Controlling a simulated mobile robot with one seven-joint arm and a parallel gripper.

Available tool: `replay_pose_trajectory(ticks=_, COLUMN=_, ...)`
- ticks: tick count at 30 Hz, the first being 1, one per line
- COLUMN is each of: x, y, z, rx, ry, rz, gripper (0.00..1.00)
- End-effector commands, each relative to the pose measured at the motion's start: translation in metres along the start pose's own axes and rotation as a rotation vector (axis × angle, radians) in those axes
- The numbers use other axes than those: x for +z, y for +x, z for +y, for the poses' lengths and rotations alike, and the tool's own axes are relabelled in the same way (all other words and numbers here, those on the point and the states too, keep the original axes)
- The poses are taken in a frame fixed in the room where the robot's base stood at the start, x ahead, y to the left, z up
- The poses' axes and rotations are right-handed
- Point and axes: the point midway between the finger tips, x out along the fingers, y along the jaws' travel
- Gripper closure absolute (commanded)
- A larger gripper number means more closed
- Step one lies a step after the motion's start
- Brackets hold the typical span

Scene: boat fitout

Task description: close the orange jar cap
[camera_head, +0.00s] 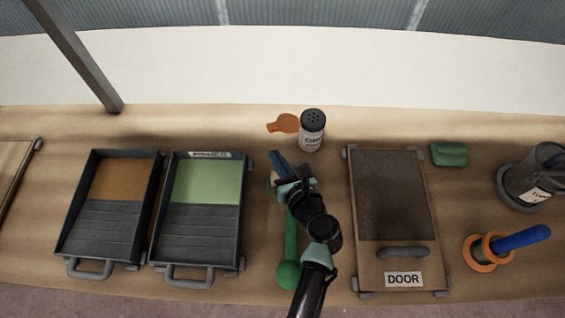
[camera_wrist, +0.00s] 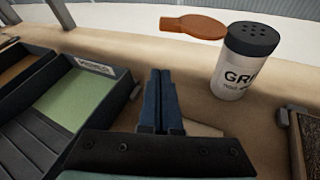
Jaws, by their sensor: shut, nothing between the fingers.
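The jar (camera_head: 311,131) stands upright near the back of the table, white with a lettered label and a dark perforated top. Its orange cap (camera_head: 284,123) is a flat orange flap that sticks out to the left of the top, leaving the perforated top uncovered. In the wrist view the jar (camera_wrist: 231,80) is to the right of my fingers and the orange cap (camera_wrist: 194,27) lies beyond them. My gripper (camera_head: 276,157) is shut and empty, in front of the jar and a little to its left, apart from both. It also shows in the wrist view (camera_wrist: 161,76).
Two dark handled trays, one with an orange panel (camera_head: 124,179) and one with a green panel (camera_head: 206,181), are on the left. A panel marked DOOR (camera_head: 392,262) is on the right. A green round-ended tool (camera_head: 289,272) lies under my arm. A grey post (camera_head: 83,60) rises back left.

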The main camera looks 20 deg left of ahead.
Motion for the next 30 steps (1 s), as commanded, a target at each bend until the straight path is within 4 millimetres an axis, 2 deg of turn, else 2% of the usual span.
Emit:
replay_pose_trajectory(ticks=1, x=0.0, y=0.013, z=0.001, rx=0.003, ry=-0.002, rz=-0.001, gripper=1.0)
replay_pose_trajectory(ticks=6, x=0.0, y=0.045, z=0.0, rx=0.002, ry=-0.002, rz=-0.001, gripper=1.0)
replay_pose_trajectory(ticks=7, x=0.012, y=0.039, z=0.0, rx=-0.002, ry=-0.003, rz=-0.003, gripper=1.0)
replay_pose_trajectory(ticks=9, x=0.023, y=0.033, z=0.001, rx=-0.002, ry=-0.003, rz=-0.003, gripper=1.0)
replay_pose_trajectory(ticks=13, x=0.034, y=0.029, z=0.0, rx=-0.001, ry=-0.002, rz=-0.001, gripper=1.0)
replay_pose_trajectory(ticks=30, x=0.039, y=0.028, z=0.001, rx=0.001, ry=0.004, rz=0.0, gripper=1.0)
